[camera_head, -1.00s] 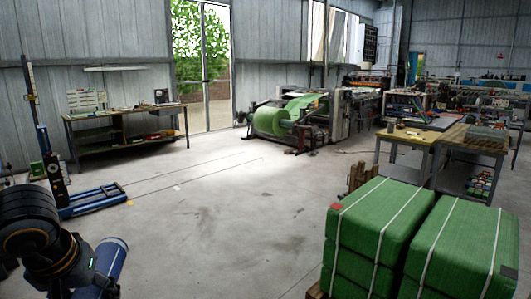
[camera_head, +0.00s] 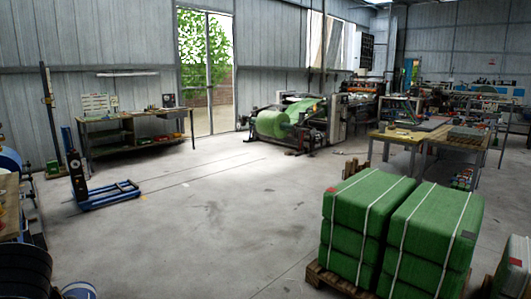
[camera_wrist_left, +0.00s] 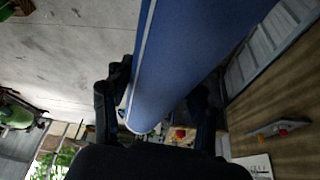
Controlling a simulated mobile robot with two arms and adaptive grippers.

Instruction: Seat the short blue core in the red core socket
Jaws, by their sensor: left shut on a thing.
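A blue core (camera_wrist_left: 190,60) fills the middle of the left wrist view as a long smooth cylinder with a pale edge. My left gripper (camera_wrist_left: 157,108) is shut on it, one dark finger on each side. In the head view only a small blue end of the core (camera_head: 79,290) shows at the bottom left, beside my dark arm. Most of the core is outside that view. I cannot make out the red core socket for certain in either view. My right gripper is not in view.
Strapped green bales (camera_head: 365,225) stand on a pallet at the front right. A blue-framed trolley (camera_head: 108,192) stands on the left floor. A workbench (camera_head: 135,134) is against the back wall. A green-roll machine (camera_head: 285,122) stands further back. The middle floor is clear.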

